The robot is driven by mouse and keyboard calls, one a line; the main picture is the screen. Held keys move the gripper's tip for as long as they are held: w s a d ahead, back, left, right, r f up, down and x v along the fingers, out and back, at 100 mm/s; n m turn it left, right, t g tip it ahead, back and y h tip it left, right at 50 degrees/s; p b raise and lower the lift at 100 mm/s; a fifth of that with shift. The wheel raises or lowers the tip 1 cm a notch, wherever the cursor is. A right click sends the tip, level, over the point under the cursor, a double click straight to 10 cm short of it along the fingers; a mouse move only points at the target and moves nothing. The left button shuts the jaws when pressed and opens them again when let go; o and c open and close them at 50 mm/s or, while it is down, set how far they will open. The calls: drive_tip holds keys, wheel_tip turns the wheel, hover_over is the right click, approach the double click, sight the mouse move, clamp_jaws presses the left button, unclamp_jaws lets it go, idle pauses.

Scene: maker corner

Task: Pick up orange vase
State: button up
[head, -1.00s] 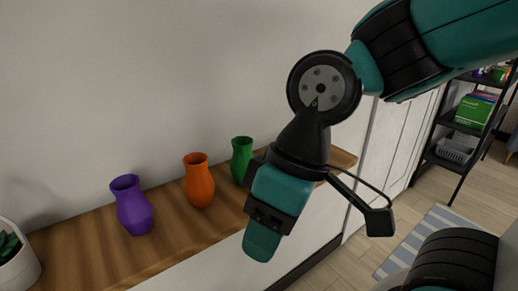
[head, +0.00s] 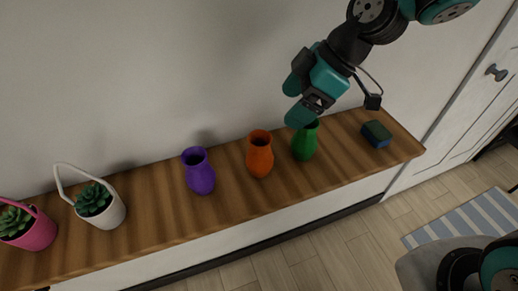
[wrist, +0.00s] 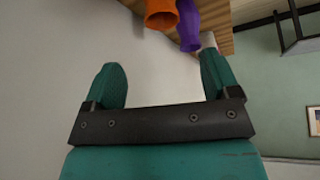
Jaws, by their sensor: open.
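The orange vase (head: 259,154) stands upright on the wooden shelf top, between the purple vase (head: 198,171) and the green vase (head: 305,141). My gripper (head: 294,102) is up and to the right of the orange vase in the head view, overlapping the top of the green vase. In the wrist view my gripper (wrist: 162,84) is open with nothing between its fingers. The orange vase (wrist: 161,14) shows at the top edge there, partly cut off, beyond the fingertips and beside the purple vase (wrist: 188,25).
The wooden top (head: 150,205) also holds a white planter basket (head: 104,212), a pink one (head: 35,235) and a dark blue-green block (head: 376,134). A plain wall (head: 150,80) rises behind. A striped rug (head: 460,222) lies on the floor at right.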

drive_tip(key=p, duration=0.2)
approach(251, 149)
drive_tip(key=f, duration=0.1)
drive_tip(key=a+f, duration=0.1)
drive_tip(key=w+f, duration=0.1)
drive_tip(key=shift+w+a+f, duration=0.15)
drive_tip(key=shift+a+f, duration=0.15)
drive_tip(key=shift+a, duration=0.05)
drive_tip(key=shift+a+f+p, duration=0.35)
drive_tip(key=shift+f+p, duration=0.1)
drive_tip(key=shift+p, duration=0.05)
drive_tip(key=shift+p+x, duration=0.85)
drive_tip(key=shift+x, duration=1.25)
drive_tip(key=shift+d, duration=0.1)
drive_tip(key=c, duration=1)
